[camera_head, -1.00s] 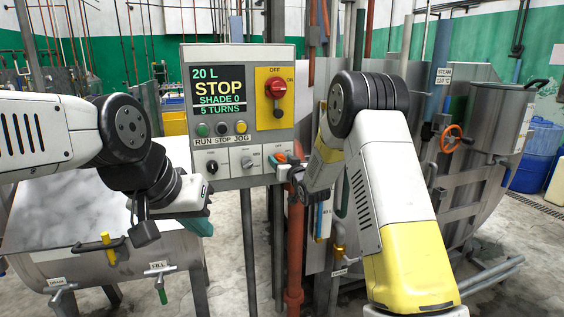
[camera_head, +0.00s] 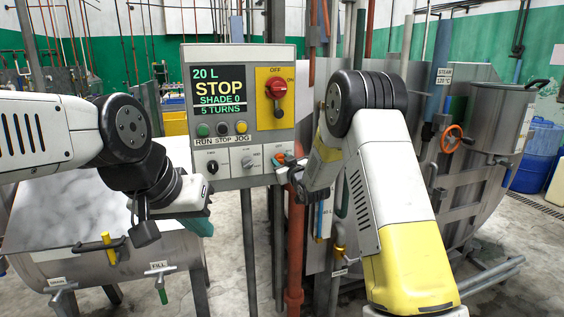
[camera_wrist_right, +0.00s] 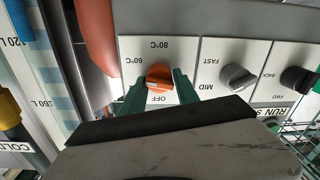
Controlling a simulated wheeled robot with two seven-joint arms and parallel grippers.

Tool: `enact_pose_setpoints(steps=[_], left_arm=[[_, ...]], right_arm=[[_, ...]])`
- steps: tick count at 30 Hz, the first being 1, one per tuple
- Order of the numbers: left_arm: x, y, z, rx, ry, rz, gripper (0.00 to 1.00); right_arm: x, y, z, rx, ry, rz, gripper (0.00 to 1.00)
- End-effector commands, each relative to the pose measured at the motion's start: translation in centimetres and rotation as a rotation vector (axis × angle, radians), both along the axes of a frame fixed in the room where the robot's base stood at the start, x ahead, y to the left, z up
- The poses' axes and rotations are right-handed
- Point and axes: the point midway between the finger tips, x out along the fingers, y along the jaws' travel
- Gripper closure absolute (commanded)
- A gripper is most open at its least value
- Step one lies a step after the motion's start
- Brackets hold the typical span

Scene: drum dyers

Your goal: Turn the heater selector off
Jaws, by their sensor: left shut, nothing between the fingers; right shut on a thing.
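The heater selector is an orange knob (camera_wrist_right: 160,75) on a white plate marked OFF, 60°C and 80°C in the right wrist view. In the head view it shows as a small orange patch (camera_head: 280,159) at the control panel's lower right, partly covered by my right gripper. My right gripper (camera_wrist_right: 160,90) has its teal fingers on either side of the knob and is shut on it. I cannot tell clearly which mark the knob points to. My left gripper (camera_head: 204,218) is shut and empty, below and left of the panel (camera_head: 228,130).
Other selector knobs sit beside it, one marked MID and FAST (camera_wrist_right: 237,77). A red main switch (camera_head: 276,89) is above on a yellow plate. An orange-red pipe (camera_head: 295,240) runs below the panel. A steel vessel with valves (camera_head: 110,260) stands at lower left.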

Motion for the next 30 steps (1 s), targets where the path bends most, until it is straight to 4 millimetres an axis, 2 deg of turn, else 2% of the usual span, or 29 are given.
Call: enact_pose_setpoints(steps=[30], left_arm=[[0.0, 0.0, 0.0, 0.0, 0.0, 0.0, 1.0]], right_arm=[[-0.06, 0.1, -0.12, -0.922, -0.298, -0.003, 1.0]])
